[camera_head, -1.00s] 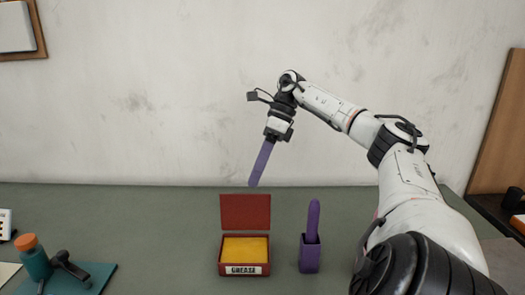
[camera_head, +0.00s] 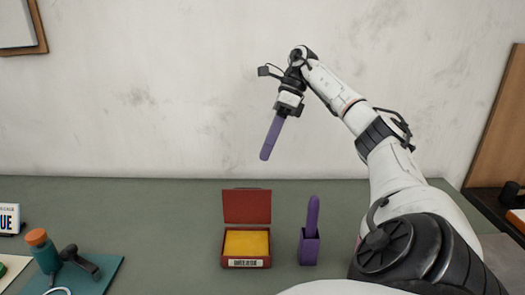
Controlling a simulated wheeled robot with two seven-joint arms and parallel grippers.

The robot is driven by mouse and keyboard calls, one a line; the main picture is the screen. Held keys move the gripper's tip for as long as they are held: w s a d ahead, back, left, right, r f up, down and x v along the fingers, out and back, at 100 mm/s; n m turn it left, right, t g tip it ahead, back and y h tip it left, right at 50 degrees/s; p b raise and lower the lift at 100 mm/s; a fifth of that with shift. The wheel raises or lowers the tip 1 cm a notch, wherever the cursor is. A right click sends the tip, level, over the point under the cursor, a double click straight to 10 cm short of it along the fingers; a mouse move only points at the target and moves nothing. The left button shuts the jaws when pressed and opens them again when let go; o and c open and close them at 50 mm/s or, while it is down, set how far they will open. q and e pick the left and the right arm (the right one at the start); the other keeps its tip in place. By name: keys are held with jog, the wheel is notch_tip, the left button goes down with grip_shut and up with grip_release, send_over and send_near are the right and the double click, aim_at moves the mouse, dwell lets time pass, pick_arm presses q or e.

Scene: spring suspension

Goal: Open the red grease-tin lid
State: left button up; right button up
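The red grease tin (camera_head: 246,263) stands on the green table, with a label on its front and yellow grease (camera_head: 247,242) showing inside. Its red lid (camera_head: 246,207) stands raised at the back edge, so the tin is open. My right gripper (camera_head: 284,113) is high above and behind the tin, in front of the wall. It is shut on a flat purple stick (camera_head: 271,139), which points down and slightly left, clear of the tin and lid. My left gripper is not in view.
A purple holder (camera_head: 309,248) with a purple stick (camera_head: 313,214) in it stands right of the tin. A teal base (camera_head: 104,272) with an orange-capped bottle (camera_head: 41,252) and a black part is at the left. The table between it and the tin is clear.

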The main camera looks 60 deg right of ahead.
aim_at(248, 202)
jog(key=s+d+n+h+b, duration=0.1)
jog(key=s+d+n, duration=0.2)
jog(key=shift+d, duration=0.15)
grip_shut()
jog(key=w+a+n+g+h+b, duration=0.25)
jog(key=w+a+n+h, duration=0.2)
jog(key=w+n, duration=0.75)
jog(key=s+a+f+n, duration=0.3)
jog(key=s+f, duration=0.1)
jog(key=f, duration=0.4)
jog(key=shift+f, duration=0.2)
